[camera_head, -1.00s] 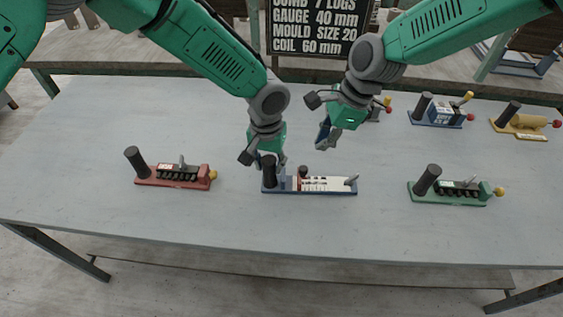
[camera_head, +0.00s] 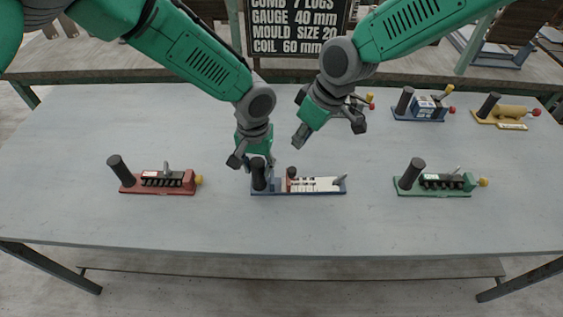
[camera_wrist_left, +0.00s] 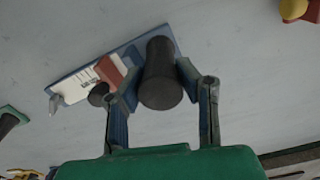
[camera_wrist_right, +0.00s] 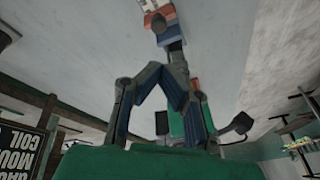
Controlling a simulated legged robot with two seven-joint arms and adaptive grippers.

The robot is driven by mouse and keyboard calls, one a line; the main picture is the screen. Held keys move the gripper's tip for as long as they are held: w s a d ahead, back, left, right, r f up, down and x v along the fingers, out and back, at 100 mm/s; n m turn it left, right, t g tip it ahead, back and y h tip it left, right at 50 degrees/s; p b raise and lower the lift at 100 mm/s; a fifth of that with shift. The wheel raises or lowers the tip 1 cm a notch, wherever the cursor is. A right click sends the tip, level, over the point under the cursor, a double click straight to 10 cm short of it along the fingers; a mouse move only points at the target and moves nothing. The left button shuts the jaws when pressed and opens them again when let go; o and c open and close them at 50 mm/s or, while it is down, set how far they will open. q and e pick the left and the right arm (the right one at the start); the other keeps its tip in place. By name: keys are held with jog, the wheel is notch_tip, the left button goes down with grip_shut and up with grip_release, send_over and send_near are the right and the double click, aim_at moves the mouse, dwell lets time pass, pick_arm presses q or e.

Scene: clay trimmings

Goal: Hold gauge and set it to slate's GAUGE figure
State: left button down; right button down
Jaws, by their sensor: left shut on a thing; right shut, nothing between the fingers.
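The gauge is a blue base (camera_head: 272,193) with a white marked scale (camera_head: 318,185), a reddish slider and dark knob (camera_head: 292,172), and a black upright post (camera_head: 258,182) at its left end. The slider sits near the scale's left end; the scale figures are too small to read. My left gripper (camera_head: 257,164) is shut on the black post (camera_wrist_left: 160,75), one finger each side. My right gripper (camera_head: 300,138) is shut and empty, above and behind the knob, apart from it. The slate (camera_head: 298,28) reads "GAUGE 40 mm".
A red-based tool (camera_head: 160,187) lies left and a green-based tool (camera_head: 434,188) right of the gauge. Blue-based (camera_head: 420,113) and yellow-based (camera_head: 500,115) tools stand at the back right, with another partly hidden behind my right gripper. The table's front is clear.

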aim_at(291, 177)
jog(key=a+f+n, duration=0.1)
jog(key=f, duration=0.1)
jog(key=a+f+n, duration=0.1)
jog(key=f+n, duration=0.1)
jog(key=f, duration=0.1)
jog(key=f+n, duration=0.1)
jog(key=f, duration=0.2)
jog(key=shift+w+a+f, duration=0.2)
jog(key=shift+w+a, duration=0.1)
jog(key=shift+a, duration=0.1)
jog(key=shift+d+f, duration=0.4)
jog(key=shift+f, duration=0.05)
jog(key=shift+a, duration=0.1)
